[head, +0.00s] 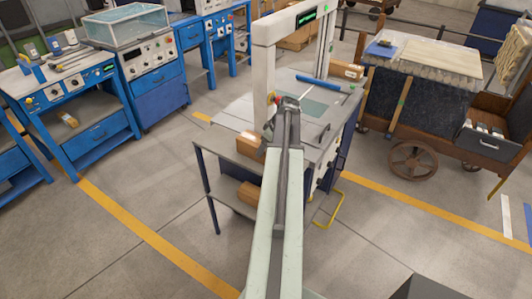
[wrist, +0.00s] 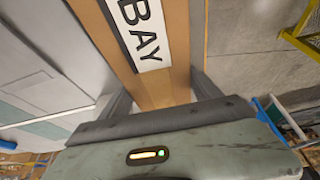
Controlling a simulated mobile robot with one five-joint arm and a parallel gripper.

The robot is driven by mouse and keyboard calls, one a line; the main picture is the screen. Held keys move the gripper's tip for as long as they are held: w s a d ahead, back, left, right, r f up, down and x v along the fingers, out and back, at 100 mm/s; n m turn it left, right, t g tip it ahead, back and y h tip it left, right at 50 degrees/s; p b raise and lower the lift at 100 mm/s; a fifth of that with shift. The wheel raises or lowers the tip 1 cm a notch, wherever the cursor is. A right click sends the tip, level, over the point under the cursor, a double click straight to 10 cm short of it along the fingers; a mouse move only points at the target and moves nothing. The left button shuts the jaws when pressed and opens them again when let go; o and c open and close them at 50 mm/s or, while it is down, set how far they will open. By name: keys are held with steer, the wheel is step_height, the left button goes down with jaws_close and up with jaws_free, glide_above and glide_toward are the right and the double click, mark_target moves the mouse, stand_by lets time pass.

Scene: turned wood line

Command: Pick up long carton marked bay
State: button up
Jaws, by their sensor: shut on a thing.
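The long brown carton (wrist: 178,45) runs up the middle of the wrist view, with a white label reading BAY in black letters. My gripper (wrist: 160,93) is shut on it, one dark finger against each long side. In the head view my gripper (head: 287,104) is over the grey-topped station, and my arm hides much of what lies under it. A brown carton (head: 250,146) shows just left of my arm at the station's top; I cannot tell if it is the same one. Whether the held carton touches the surface is unclear.
Another brown carton (head: 249,193) lies on the station's lower shelf. A white arch frame (head: 265,65) stands over the station, close to my gripper. A blue bar (head: 325,84) lies on the top. A wooden cart (head: 415,110) stands right. Floor is clear at front left.

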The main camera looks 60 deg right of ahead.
steer(key=shift+r+p, duration=0.65)
step_height(320, 180, up, 3)
steer(key=p, duration=0.3)
steer(key=s+a, duration=0.2)
steer(key=s, duration=0.5)
steer(key=s+a, duration=0.3)
steer(key=s, duration=0.5)
steer(key=shift+a+r+p, duration=0.2)
steer(key=shift+r+p, duration=0.15)
